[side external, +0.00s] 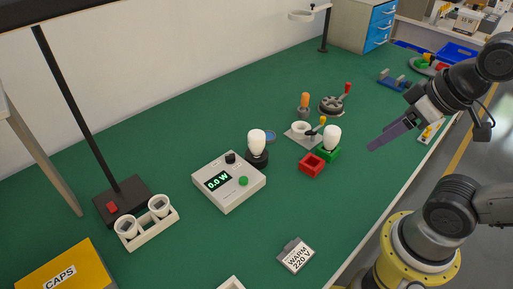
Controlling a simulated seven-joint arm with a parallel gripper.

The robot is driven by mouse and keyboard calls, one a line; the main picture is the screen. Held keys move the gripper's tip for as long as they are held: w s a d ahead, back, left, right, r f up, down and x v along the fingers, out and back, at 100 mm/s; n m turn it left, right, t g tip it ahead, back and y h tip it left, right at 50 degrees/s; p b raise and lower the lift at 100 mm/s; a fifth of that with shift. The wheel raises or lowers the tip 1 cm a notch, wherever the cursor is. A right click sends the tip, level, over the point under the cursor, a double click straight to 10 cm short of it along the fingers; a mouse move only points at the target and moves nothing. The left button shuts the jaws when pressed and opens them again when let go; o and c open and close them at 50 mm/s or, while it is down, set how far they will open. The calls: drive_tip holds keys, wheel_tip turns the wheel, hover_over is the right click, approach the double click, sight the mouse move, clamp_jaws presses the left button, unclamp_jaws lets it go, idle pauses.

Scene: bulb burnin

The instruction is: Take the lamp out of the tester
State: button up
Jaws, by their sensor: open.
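The tester (228,183) is a pale box with a lit "0.0 W" display, a black knob and a green button. A white lamp (257,140) stands upright in a black round socket (257,160) at the tester's back right corner. A second white lamp (332,136) stands upright in a green square holder (330,154) farther right. My gripper (372,147) is at the right, above the table's edge side, well apart from both lamps. Its long dark fingers point left and downward, open, with nothing seen between them.
An empty red holder (311,166) adjoins the green one. Behind are a plate with a white ring (301,129) and small levers (335,102). A white rack (153,228) with two cups, a black stand (122,198), a yellow CAPS box (62,272) and a "WARM 220 V" sign (296,257) stand nearer.

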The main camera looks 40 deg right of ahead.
drive_tip(key=o, duration=0.4)
